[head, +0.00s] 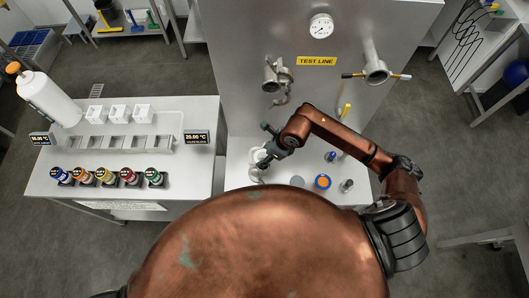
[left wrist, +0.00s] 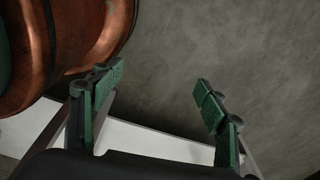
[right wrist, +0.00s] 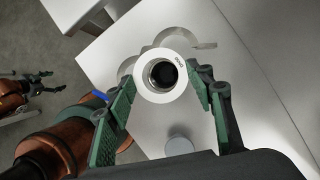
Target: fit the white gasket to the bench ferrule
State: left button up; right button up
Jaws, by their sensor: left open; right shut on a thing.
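The white gasket (right wrist: 144,84) is a flat white ring with small dark marks. In the right wrist view it sits between the fingertips of my right gripper (right wrist: 160,78), which is shut on it. A metal rim with a dark bore (right wrist: 163,74) shows through its hole, likely the bench ferrule; I cannot tell whether they touch. In the head view my right gripper (head: 262,160) is low over the left part of the bench below the test panel, and hides most of the gasket. My left gripper (left wrist: 160,90) is open and empty, above the floor.
The test panel (head: 315,85) rises behind the bench. An orange-and-blue disc (head: 322,182), a metal cylinder (head: 347,186) and a dark blue item (head: 330,156) stand on the bench's right. A side table (head: 110,196) with several coloured-band jars stands left.

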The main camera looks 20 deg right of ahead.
pick_arm(q)
jog(key=shift+w, duration=0.1)
pick_arm(e)
jog(key=shift+b, duration=0.3)
jog(key=shift+f+b, duration=0.55)
notch_tip(320, 180, down, 3)
jog(key=b, duration=0.2)
jog(key=shift+f+b, duration=0.1)
jog(key=shift+b, duration=0.3)
pick_arm(q)
jog(key=shift+w+d+f+b, duration=0.1)
jog(key=shift+f+b, duration=0.1)
jog(key=shift+f, duration=0.75)
jog(key=shift+w+a+f+b, duration=0.1)
jog(key=shift+f+b, duration=0.1)
jog(key=shift+f, duration=0.8)
jog(key=shift+w+d+f+b, duration=0.1)
jog(key=shift+f+b, duration=0.1)
jog(key=shift+f, duration=0.75)
pick_arm(e)
jog(key=shift+f, duration=0.65)
pick_arm(q)
jog(key=shift+f+b, duration=0.6)
pick_arm(e)
jog(key=shift+c, duration=0.2)
pick_arm(q)
jog(key=shift+s+f+b, duration=0.1)
jog(key=shift+f+b, duration=0.75)
pick_arm(e)
jog(key=shift+f, duration=0.9)
